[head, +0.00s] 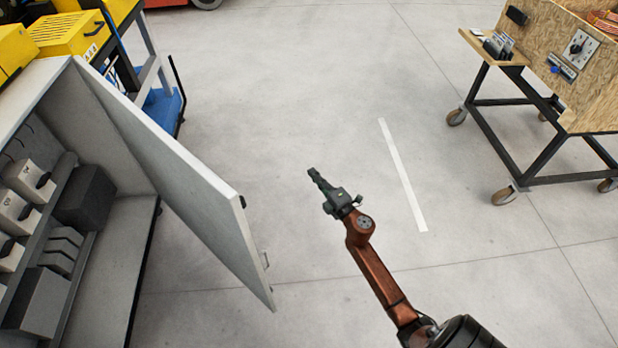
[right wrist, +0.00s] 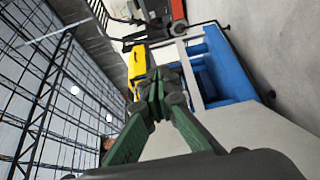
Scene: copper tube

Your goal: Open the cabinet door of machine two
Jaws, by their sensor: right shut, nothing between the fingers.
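The cabinet door (head: 185,185) is a light grey panel in the head view. It stands swung out from the grey cabinet (head: 40,85) at the left, with the inside of the cabinet in view. A small handle (head: 265,260) shows on the door's free edge. My right gripper (head: 313,174) is to the right of the door, over open floor and apart from it. Its green fingers (right wrist: 158,100) are shut with nothing between them in the right wrist view. My left gripper is not in view.
Grey components (head: 85,198) sit inside the cabinet. Yellow boxes (head: 68,35) are at the upper left, near a blue-based stand (head: 160,108). A wheeled wooden workstation (head: 555,60) stands at the upper right. The floor between is clear, with a white stripe (head: 402,175).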

